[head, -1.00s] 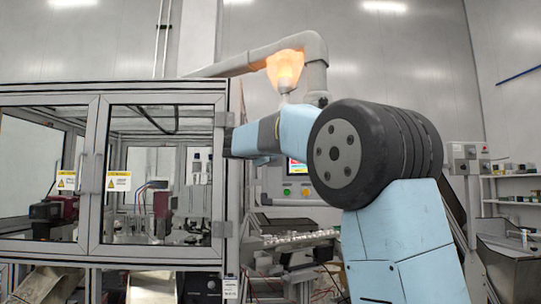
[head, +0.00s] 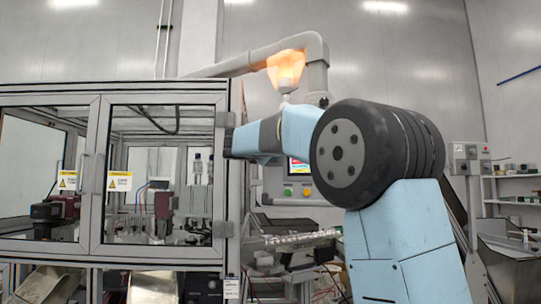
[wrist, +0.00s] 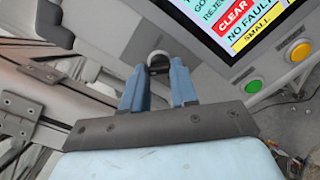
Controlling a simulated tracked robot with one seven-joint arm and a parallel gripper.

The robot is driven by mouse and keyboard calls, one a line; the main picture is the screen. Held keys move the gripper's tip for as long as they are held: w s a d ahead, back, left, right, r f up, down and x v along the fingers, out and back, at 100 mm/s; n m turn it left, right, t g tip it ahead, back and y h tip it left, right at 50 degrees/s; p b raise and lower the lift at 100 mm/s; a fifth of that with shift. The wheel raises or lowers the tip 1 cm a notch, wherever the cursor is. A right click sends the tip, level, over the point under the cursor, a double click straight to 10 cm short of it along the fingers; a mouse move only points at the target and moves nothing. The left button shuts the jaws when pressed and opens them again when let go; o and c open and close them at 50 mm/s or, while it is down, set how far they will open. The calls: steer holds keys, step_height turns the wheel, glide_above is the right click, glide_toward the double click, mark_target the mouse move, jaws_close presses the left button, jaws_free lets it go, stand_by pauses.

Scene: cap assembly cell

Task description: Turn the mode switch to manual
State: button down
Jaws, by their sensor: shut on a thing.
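In the wrist view, my gripper (wrist: 157,68) has its two blue fingers on either side of the mode switch (wrist: 158,57) on the grey control panel (wrist: 226,72). The switch shows as a pale round rim with a dark part between the fingertips. My fingers are shut on it and hide most of it, so I cannot read its setting. In the head view, the control panel (head: 285,200) shows partly behind my arm, with its screen and buttons. My gripper is hidden there.
The panel screen (wrist: 236,28) shows a red "CLEAR" and "NO FAULT". A green button (wrist: 253,86) and a yellow button (wrist: 299,52) sit right of my gripper. A framed glass enclosure (head: 228,150) stands close on the left; an orange lamp (head: 286,68) glows above.

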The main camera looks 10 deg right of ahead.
steer(key=shift+w+f, duration=0.1)
steer(key=shift+f, duration=0.25)
steer(key=c, duration=1.1)
jaws_free()
steer(key=shift+w, duration=0.1)
steer(key=shift+o, duration=1.1)
steer(key=shift+r, duration=0.2)
steer(key=shift+s, duration=0.2)
steer(key=v, duration=1.3)
steer(key=shift+s+a, duration=0.15)
steer(key=shift+a, duration=0.1)
